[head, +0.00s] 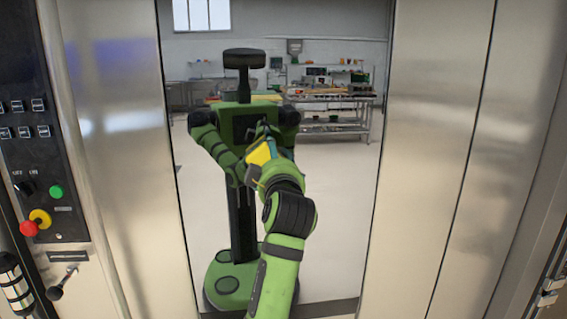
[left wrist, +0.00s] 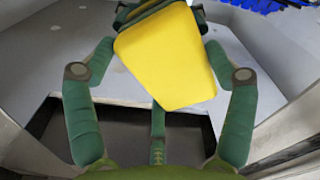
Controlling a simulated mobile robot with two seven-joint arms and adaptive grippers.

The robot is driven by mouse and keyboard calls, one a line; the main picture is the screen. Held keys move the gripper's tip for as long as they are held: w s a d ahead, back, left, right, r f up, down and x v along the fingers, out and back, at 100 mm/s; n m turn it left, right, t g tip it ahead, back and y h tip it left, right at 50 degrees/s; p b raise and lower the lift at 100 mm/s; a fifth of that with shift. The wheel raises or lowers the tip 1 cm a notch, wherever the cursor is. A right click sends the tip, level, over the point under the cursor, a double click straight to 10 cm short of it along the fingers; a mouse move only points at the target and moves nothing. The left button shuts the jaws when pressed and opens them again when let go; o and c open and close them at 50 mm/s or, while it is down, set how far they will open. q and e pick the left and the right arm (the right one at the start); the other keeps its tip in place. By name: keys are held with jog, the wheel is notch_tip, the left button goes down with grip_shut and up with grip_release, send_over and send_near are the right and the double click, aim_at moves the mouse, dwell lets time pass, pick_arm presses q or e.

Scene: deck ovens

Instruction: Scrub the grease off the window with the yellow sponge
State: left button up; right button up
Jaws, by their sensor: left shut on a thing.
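The window (head: 335,215) is a tall, mirror-like pane in the middle of the head view. I cannot make out any grease on it. My left gripper (head: 264,163) is in front of the pane, shut on the yellow sponge (head: 259,153). I cannot tell whether the sponge touches the pane. My right gripper is not in view.
Steel panels (head: 435,130) flank the pane. A black control panel (head: 38,150) with a red knob (head: 29,228) and a green button (head: 56,192) is at the left. My own body and a room with a work table (head: 335,103) show in the pane.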

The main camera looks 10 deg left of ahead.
aim_at(241, 160)
pick_arm(q)
jog(key=shift+s+a+p, duration=0.2)
jog(key=shift+s+a, duration=0.05)
jog(key=shift+a, duration=0.65)
jog(key=shift+s+a+p, duration=0.2)
jog(key=shift+s+a, duration=0.05)
jog(key=shift+a, duration=0.65)
jog(key=shift+s+a+p, duration=0.25)
jog(key=shift+a+p, duration=0.05)
jog(key=shift+a, duration=0.45)
jog(key=shift+s+a+p, duration=0.2)
jog(key=shift+a+p, duration=0.1)
jog(key=shift+a, duration=0.6)
